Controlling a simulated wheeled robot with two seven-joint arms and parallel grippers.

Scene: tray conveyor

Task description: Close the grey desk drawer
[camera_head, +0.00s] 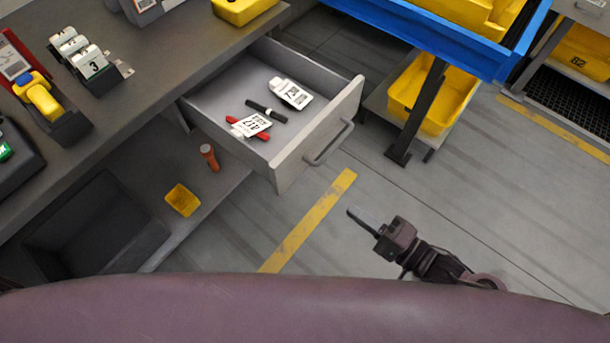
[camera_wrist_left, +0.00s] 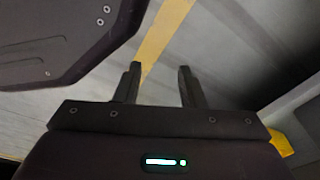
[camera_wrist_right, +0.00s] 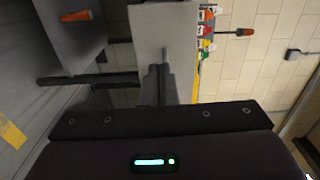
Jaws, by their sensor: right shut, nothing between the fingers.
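The grey desk drawer (camera_head: 292,165) stands pulled out from under the desk top in the head view. Inside lie white tags with black print, a black pen and a red item. Its bar handle (camera_head: 329,143) is on the front panel. My right gripper (camera_head: 352,212) is shut and empty, in front of the drawer and apart from it in the head view. In the right wrist view its closed fingers (camera_wrist_right: 160,72) point toward a light grey panel (camera_wrist_right: 150,28), which looks like the drawer front. My left gripper (camera_wrist_left: 160,68) is open and empty, over the floor.
The dark desk top (camera_head: 150,55) holds devices and a yellow bin. A blue-edged table (camera_head: 440,42) with a dark leg (camera_head: 418,110) stands right of the drawer, near a yellow bin (camera_head: 437,105). A low shelf (camera_head: 215,190) lies below. Floor in front is clear.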

